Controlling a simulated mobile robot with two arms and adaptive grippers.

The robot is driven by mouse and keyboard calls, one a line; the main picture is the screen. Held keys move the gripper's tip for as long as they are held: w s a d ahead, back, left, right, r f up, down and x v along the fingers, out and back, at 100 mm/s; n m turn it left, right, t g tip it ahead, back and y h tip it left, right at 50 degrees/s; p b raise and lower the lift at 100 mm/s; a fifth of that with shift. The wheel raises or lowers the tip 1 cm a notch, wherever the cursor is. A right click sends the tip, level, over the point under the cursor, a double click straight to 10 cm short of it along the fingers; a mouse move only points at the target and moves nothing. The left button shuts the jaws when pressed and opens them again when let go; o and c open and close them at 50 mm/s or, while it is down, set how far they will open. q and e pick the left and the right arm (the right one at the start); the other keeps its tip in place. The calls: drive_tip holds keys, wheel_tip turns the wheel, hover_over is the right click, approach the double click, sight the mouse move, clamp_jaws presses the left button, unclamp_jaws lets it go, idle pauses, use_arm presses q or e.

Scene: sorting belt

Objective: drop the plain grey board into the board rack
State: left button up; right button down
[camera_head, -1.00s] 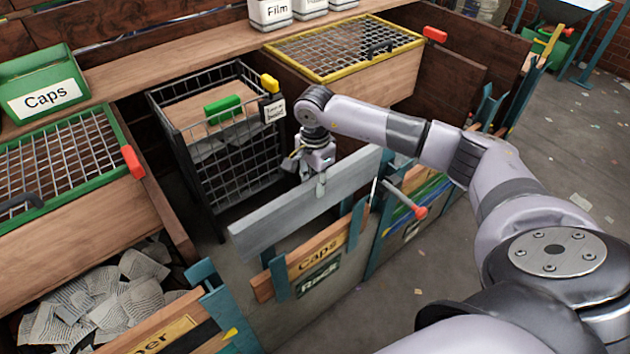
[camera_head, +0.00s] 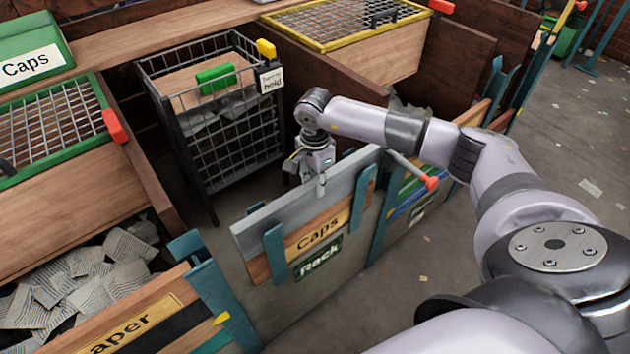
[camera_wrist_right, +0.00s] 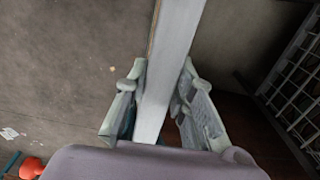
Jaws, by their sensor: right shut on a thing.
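The plain grey board (camera_head: 268,222) stands on edge, long side level, behind the upright teal posts of the board rack (camera_head: 274,252). A wooden board labelled "Caps" (camera_head: 318,232) is in the same rack in front of it, above a "Rack" sign (camera_head: 318,258). The grey board's lower part is hidden behind the Caps board. My right gripper (camera_head: 320,185) is shut on the grey board's top edge near its middle. In the right wrist view the board (camera_wrist_right: 172,75) runs between both fingers. My left gripper is not in view.
A black wire cart (camera_head: 235,140) stands just behind the rack. A red-tipped lever (camera_head: 430,183) sticks out right of the rack. A bin of paper (camera_head: 85,270) is at lower left. Open floor (camera_head: 470,260) lies at the right.

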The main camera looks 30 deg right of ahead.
drive_tip(key=shift+f, duration=0.35)
drive_tip(key=shift+f+b, duration=0.6)
drive_tip(key=shift+b, duration=0.05)
drive_tip(key=c, duration=1.4)
unclamp_jaws()
drive_tip(key=shift+o, duration=0.5)
drive_tip(key=shift+s+f, duration=0.1)
wheel_tip(320, 180, up, 12)
drive_tip(key=shift+r, duration=0.1)
